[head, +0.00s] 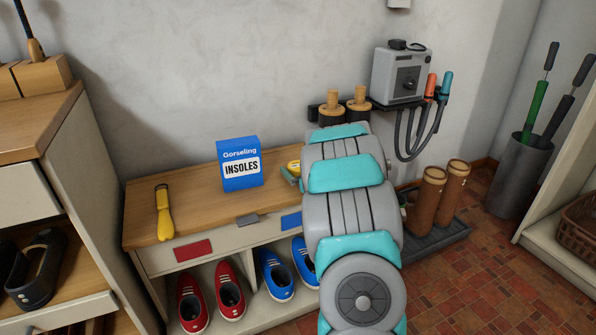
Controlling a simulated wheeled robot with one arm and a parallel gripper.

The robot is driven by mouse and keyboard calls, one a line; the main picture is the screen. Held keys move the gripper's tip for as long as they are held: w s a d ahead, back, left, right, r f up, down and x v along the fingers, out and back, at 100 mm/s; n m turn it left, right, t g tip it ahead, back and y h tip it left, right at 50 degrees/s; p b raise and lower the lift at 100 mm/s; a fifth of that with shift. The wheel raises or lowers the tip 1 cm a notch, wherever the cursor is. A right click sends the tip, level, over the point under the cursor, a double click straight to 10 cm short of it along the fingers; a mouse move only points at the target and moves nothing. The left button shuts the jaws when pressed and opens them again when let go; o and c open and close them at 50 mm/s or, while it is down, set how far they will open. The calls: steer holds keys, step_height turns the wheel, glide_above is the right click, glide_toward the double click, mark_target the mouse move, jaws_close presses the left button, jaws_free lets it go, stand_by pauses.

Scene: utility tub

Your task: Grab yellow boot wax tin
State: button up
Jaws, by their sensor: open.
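A small yellow tin (294,166) lies on the right part of the wooden bench top, just right of the blue insoles box. My grey and teal arm covers its right side, so only part of it shows. A small teal-grey piece that looks like a fingertip of my gripper (289,177) shows just in front of the tin, at the arm's left edge. The rest of my gripper is hidden behind the arm. I cannot tell whether it touches the tin.
Red shoes (210,300) and blue shoes (288,272) sit below. Brown boots (430,200) stand right of my arm. A grey machine (402,74) hangs on the wall behind.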

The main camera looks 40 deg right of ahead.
mark_target(298, 166)
steer(key=c, duration=1.2)
steer(key=shift+r, duration=1.5)
steer(key=shift+s+r+p, duration=0.1)
steer(key=shift+r+p, duration=0.2)
steer(key=shift+r, duration=0.05)
steer(key=shift+s+d+f+b+v, duration=0.15)
steer(key=shift+b+v, duration=0.35)
steer(key=shift+v, duration=2.1)
steer(key=shift+d+f+b+v, duration=0.25)
steer(key=shift+b+v, duration=0.25)
steer(key=shift+v, duration=2.15)
steer(key=shift+s+d+f+b+v, duration=0.15)
steer(key=shift+b+v, duration=0.35)
steer(key=shift+v, duration=2.1)
